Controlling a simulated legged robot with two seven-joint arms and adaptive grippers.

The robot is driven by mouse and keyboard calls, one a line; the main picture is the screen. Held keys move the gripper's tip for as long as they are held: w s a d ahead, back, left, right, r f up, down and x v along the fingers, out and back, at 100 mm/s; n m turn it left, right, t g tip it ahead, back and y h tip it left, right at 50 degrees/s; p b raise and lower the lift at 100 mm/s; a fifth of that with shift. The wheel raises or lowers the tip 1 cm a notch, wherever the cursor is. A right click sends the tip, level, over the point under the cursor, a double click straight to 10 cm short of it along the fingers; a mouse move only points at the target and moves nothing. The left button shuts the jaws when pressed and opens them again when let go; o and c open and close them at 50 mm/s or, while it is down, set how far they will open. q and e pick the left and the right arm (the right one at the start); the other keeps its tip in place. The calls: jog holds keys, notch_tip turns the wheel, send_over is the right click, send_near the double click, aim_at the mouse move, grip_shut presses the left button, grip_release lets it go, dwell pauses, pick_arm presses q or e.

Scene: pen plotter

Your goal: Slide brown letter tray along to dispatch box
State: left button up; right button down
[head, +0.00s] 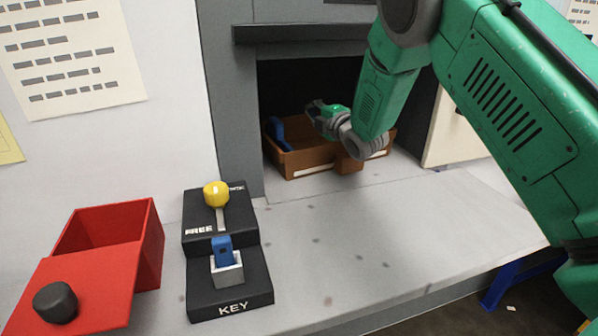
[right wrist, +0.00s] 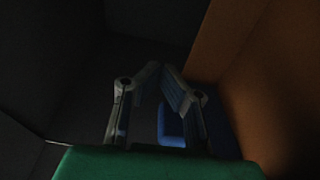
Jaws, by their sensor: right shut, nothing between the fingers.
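The brown letter tray (head: 308,160) sits inside a dark recess in the grey cabinet. A blue object (head: 277,133) is at its left end. My right gripper (head: 318,112) is at the tray, its arm reaching in from the right. In the right wrist view, its fingertips (right wrist: 162,72) are close together with nothing between them. A brown wall of the tray (right wrist: 262,90) fills the right of that dim view, and a blue thing (right wrist: 170,125) shows behind the fingers. I cannot tell whether the fingers touch the tray. No box is marked as the dispatch box. My left gripper is not in view.
A red box (head: 150,240) with a black-knobbed red lid (head: 100,290) stands at the left. Beside it is a black block marked KEY (head: 262,290), with a blue key (head: 223,250) and a yellow-knobbed lever (head: 215,194). The grey counter (head: 400,225) right of the block is clear.

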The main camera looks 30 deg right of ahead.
jog(key=s+a, duration=0.3)
send_over(306, 164)
jog(key=s+a, duration=0.3)
jog(key=f, duration=0.2)
jog(key=a+f+b, duration=0.1)
jog(key=f, duration=0.2)
jog(key=shift+w+a+f, duration=0.1)
jog(key=shift+a+f, duration=0.1)
jog(key=shift+f, duration=0.1)
jog(key=f, duration=0.2)
jog(key=f+b, duration=0.1)
jog(key=shift+w+d+f, duration=0.1)
jog(key=shift+d+f, duration=0.9)
jog(key=shift+d, duration=0.1)
jog(key=shift+w+a, duration=0.2)
jog(key=shift+w, duration=0.1)
jog(key=shift+a, duration=0.3)
jog(key=w+d, duration=0.2)
jog(key=d, duration=0.1)
jog(key=shift+w, duration=0.25)
jog(key=shift+w+d, duration=0.1)
jog(key=shift+d, duration=0.25)
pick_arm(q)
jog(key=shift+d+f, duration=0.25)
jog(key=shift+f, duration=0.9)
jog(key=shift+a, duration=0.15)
pick_arm(e)
jog(key=shift+a, duration=0.25)
